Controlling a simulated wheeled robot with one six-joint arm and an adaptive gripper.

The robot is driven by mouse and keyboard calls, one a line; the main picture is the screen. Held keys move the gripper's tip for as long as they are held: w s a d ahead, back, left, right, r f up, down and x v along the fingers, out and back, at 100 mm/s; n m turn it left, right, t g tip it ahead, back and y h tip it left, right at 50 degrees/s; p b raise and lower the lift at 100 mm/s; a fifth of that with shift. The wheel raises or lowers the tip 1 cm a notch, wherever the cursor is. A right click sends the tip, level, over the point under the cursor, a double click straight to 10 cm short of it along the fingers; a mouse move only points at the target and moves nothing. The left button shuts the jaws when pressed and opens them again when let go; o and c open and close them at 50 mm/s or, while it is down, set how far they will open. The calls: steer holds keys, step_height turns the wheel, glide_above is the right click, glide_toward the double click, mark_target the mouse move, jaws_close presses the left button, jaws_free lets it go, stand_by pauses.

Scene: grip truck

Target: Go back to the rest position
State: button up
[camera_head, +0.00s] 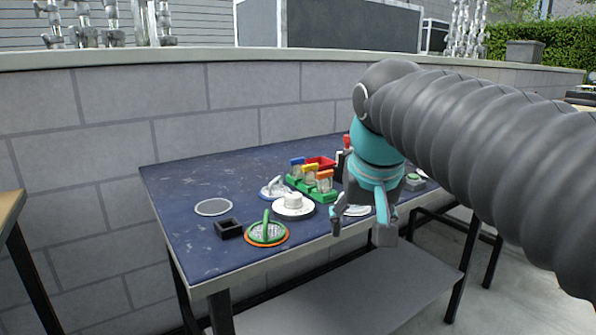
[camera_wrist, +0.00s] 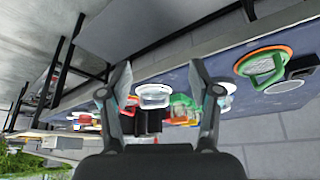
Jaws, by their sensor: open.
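My gripper (camera_head: 361,230) is open and empty, pointing down in front of the blue table's (camera_head: 185,180) near edge in the head view. My grey sleeved arm comes in from the right. In the wrist view my gripper (camera_wrist: 160,70) shows its two fingers spread wide apart with nothing between them near the tips. Part of the table is hidden behind my gripper and arm.
On the table stand a green rack (camera_head: 300,187) with jars, a white round piece (camera_head: 292,203), a green-handled orange-rimmed disc (camera_head: 267,232), a black square holder (camera_head: 228,229) and a grey disc (camera_head: 213,207). A block wall (camera_head: 120,130) runs behind. The table's left part is mostly clear.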

steer(key=s+d+f, duration=0.3)
steer(key=s+f, duration=0.3)
steer(key=f, duration=0.3)
steer(key=s+d+f, duration=0.3)
steer(key=s+f, duration=0.4)
steer(key=f, duration=0.1)
steer(key=shift+s+f+t+p, duration=0.2)
steer(key=shift+f+t+p, duration=0.1)
steer(key=shift+f, duration=0.1)
